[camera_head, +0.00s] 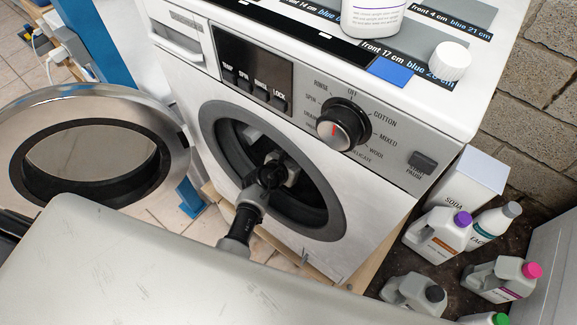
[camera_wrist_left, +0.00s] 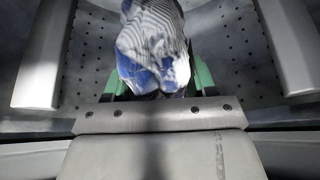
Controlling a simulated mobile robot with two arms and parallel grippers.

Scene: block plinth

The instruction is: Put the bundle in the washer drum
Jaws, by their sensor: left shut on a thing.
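The washer (camera_head: 380,195) stands with its round door (camera_head: 165,125) swung open to the left. My left arm reaches through the door opening into the drum, and in the head view its fingers are hidden inside. In the left wrist view my left gripper (camera_wrist_left: 157,75) has green fingers on both sides of the bundle (camera_wrist_left: 155,45), a striped and blue cloth, and is shut on it. The perforated drum wall (camera_wrist_left: 235,50) lies behind the bundle, with pale ribs to its left and right. I cannot tell whether the bundle touches the drum wall. My right gripper is not in view.
A white bottle (camera_head: 372,14), a white cap (camera_head: 449,61) and a blue square (camera_head: 391,72) are on the washer top. Several detergent bottles, one with a purple cap (camera_head: 438,232), stand on the floor at right. A brick wall (camera_head: 530,90) is behind them.

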